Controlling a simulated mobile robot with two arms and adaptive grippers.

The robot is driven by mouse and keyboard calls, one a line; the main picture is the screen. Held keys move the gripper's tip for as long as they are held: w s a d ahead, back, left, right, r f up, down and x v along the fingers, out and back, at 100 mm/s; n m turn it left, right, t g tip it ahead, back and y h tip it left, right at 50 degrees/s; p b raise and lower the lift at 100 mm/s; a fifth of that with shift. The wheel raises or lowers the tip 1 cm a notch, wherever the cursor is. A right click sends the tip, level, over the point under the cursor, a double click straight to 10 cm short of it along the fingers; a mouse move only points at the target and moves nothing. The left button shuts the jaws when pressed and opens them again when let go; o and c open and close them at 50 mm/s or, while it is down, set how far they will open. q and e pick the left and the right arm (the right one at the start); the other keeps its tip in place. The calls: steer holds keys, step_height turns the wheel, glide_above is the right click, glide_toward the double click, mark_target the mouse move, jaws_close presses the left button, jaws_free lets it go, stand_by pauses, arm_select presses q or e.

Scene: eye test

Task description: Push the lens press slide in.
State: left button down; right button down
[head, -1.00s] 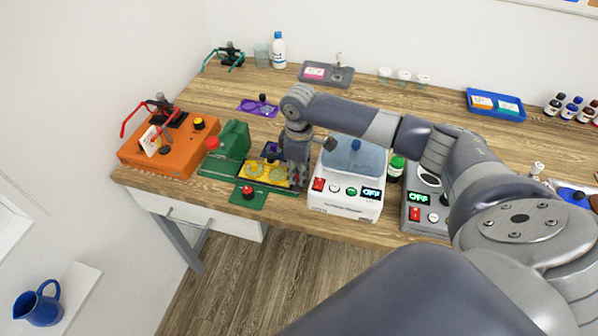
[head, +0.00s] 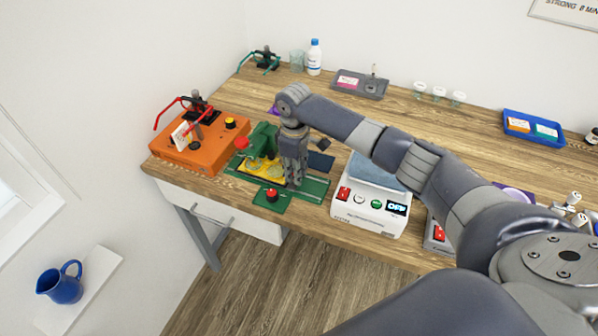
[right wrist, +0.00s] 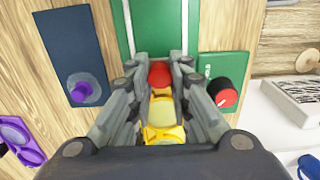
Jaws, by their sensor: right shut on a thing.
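The green lens press (head: 264,138) stands near the front left of the table on a green base, with a red knob on its left side. Its yellow slide (head: 258,168) carries round pale lenses and lies partly at the press, in front of it. My right gripper (head: 293,182) points down at the slide's right end. In the right wrist view its fingers are shut on a red knob (right wrist: 160,75) at the end of the yellow slide (right wrist: 162,132). The fingers hide part of the slide. My left gripper is out of view.
An orange box (head: 200,146) stands left of the press. A red button (head: 271,195) is on the base's front. A dark blue pad (head: 321,161) lies behind right. A white scale (head: 368,211) stands to the right. Bare green base shows right of my gripper.

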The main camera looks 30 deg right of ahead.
steer(key=c, duration=1.4)
jaws_free()
steer(key=shift+w+a+r, duration=0.15)
steer(key=shift+w+a, duration=0.05)
steer(key=shift+c, duration=0.2)
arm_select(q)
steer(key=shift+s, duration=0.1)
arm_select(e)
step_height(320, 180, up, 12)
steer(key=shift+f, duration=0.2)
